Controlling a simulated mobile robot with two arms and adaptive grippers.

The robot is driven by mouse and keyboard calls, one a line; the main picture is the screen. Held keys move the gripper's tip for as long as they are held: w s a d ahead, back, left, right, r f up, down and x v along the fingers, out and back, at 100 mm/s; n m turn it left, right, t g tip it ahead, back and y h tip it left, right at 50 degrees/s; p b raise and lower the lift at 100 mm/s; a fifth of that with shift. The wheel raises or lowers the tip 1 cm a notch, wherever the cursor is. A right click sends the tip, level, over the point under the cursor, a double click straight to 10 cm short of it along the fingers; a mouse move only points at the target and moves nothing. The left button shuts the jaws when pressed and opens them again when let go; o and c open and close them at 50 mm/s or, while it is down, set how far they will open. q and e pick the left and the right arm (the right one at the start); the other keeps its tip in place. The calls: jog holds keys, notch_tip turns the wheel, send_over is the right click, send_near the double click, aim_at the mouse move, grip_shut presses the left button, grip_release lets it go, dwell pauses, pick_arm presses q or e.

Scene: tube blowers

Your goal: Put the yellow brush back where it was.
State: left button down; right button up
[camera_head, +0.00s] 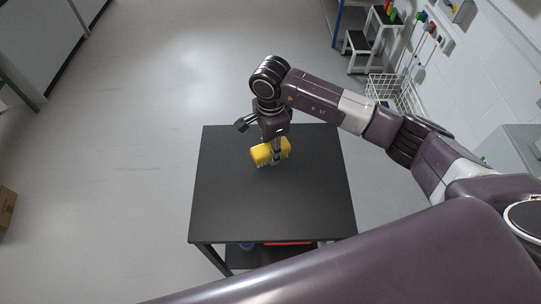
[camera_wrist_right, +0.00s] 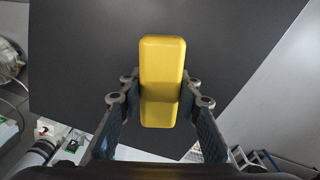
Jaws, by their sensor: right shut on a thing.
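The yellow brush (camera_head: 259,154) is at the far part of a black table (camera_head: 270,205) in the head view. My right gripper (camera_head: 276,158) points down over it and is shut on its middle. In the right wrist view the yellow brush (camera_wrist_right: 162,60) lies lengthwise between the two fingers of my right gripper (camera_wrist_right: 160,98), with the black tabletop (camera_wrist_right: 80,50) behind it. I cannot tell whether the brush touches the tabletop. My left gripper is not in view.
The near and middle tabletop is clear. A lower shelf under the table holds a red thing (camera_head: 288,243). A white wire basket (camera_head: 395,92) and a step stool (camera_head: 360,43) stand at the upper right. A cardboard box (camera_head: 6,207) is at the left edge. Open floor lies left of the table.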

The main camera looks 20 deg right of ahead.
jog(key=shift+s+a+f, duration=0.1)
jog(key=shift+f, duration=0.55)
notch_tip(320, 180, down, 3)
jog(key=shift+r+p, duration=0.2)
jog(key=shift+p, duration=0.25)
jog(key=shift+f, duration=0.5)
jog(key=o, duration=1)
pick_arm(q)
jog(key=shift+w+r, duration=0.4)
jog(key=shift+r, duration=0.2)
